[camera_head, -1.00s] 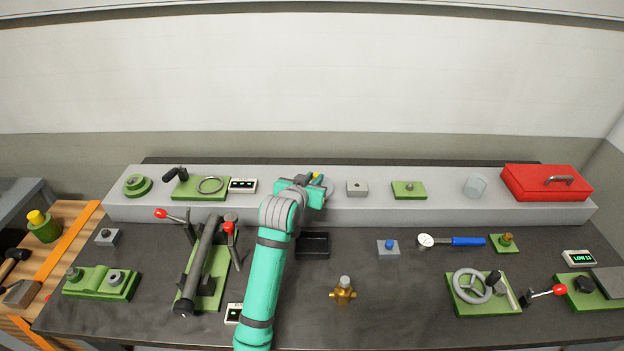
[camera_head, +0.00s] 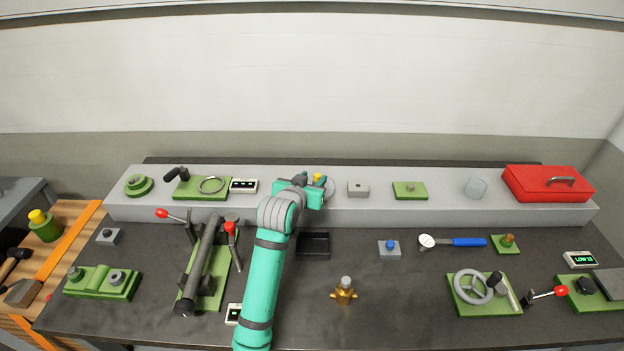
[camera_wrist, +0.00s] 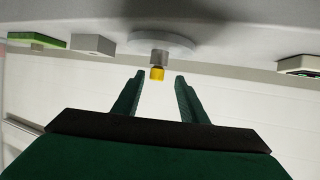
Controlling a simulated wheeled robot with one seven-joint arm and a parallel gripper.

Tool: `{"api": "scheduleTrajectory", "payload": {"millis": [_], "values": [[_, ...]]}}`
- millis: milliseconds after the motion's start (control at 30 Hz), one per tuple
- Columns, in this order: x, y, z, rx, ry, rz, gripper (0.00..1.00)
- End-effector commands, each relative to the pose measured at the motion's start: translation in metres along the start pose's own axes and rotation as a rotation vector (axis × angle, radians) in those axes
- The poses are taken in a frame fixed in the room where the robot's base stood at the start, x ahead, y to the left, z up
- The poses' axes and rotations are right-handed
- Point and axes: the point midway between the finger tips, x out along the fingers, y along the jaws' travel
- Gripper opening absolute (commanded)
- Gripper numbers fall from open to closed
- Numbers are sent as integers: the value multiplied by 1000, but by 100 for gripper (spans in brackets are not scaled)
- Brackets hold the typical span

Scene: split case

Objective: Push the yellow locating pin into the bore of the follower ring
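The yellow pin (camera_head: 318,177) stands on the raised grey shelf, just beyond my gripper in the head view. In the wrist view the yellow end (camera_wrist: 157,73) joins a grey cylinder, which meets a pale round disc (camera_wrist: 162,43). My gripper (camera_wrist: 159,82) is open, its two dark green fingers apart. The yellow end lies between and slightly beyond the fingertips, with clear gaps on both sides. In the head view my gripper partly hides the disc. A grey ring (camera_head: 210,185) lies on a green plate at the shelf's left; I cannot tell whether it is the follower ring.
On the shelf (camera_head: 440,211), a grey block (camera_head: 358,188) and a green plate (camera_head: 410,190) stand right of the pin. A small display (camera_head: 243,186) stands to its left. A black tray (camera_head: 314,246) lies in front. A red toolbox (camera_head: 546,183) is at far right.

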Motion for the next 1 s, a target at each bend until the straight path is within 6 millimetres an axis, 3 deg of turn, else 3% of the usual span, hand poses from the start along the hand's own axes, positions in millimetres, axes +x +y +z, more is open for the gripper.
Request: {"api": "scheduleTrajectory", "payload": {"millis": [400,600,1000], "values": [[-69,3,-1,1,3,3,39],[-95,-1,0,-1,1,-1,39],[-103,-2,0,0,0,-1,39]]}}
